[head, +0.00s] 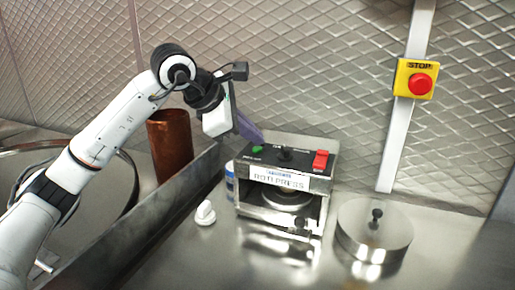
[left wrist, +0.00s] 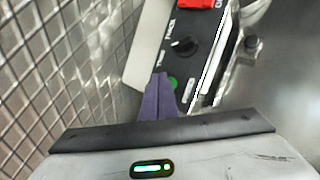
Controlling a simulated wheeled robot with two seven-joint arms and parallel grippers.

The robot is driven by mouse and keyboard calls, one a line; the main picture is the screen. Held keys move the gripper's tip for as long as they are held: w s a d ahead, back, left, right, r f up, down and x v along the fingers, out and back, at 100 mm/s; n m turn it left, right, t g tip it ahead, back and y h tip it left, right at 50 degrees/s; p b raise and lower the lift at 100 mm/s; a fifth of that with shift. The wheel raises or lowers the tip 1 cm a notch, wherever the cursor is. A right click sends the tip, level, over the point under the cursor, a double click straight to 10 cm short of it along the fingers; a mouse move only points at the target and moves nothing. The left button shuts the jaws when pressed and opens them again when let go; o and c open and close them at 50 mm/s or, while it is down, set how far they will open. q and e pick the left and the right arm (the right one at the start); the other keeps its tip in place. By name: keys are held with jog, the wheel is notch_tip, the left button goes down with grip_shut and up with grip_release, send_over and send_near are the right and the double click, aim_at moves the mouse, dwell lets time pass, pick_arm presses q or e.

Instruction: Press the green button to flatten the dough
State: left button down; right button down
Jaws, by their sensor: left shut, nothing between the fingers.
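The roti press (head: 273,181) stands on the steel counter, a box with a black top panel and an open front. Its green button (head: 257,149) is at the left of the panel; it also shows in the left wrist view (left wrist: 174,82), partly hidden by my fingertips. My left gripper (head: 256,138) is shut and empty, its purple fingers pointing down just above and beside the button. I cannot tell whether they touch it. In the left wrist view the fingertips (left wrist: 160,77) overlap the button's edge. Round plates show inside the press; I cannot make out dough clearly.
A red switch (head: 320,160) and a black knob (head: 285,153) share the panel. A copper cup (head: 170,145) stands behind my left arm. A lidded steel pot (head: 374,238) is at right. A red stop button (head: 420,84) is on the wall.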

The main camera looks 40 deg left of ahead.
aim_at(253, 154)
pick_arm(q)
jog(key=shift+f+b, duration=0.35)
jog(key=shift+f, duration=0.15)
dwell(0.3)
jog(key=shift+r, duration=0.1)
jog(key=shift+r+p, duration=0.8)
jog(key=shift+p, duration=0.05)
notch_tip(253, 154, up, 5)
jog(key=p, duration=0.4)
dwell(0.9)
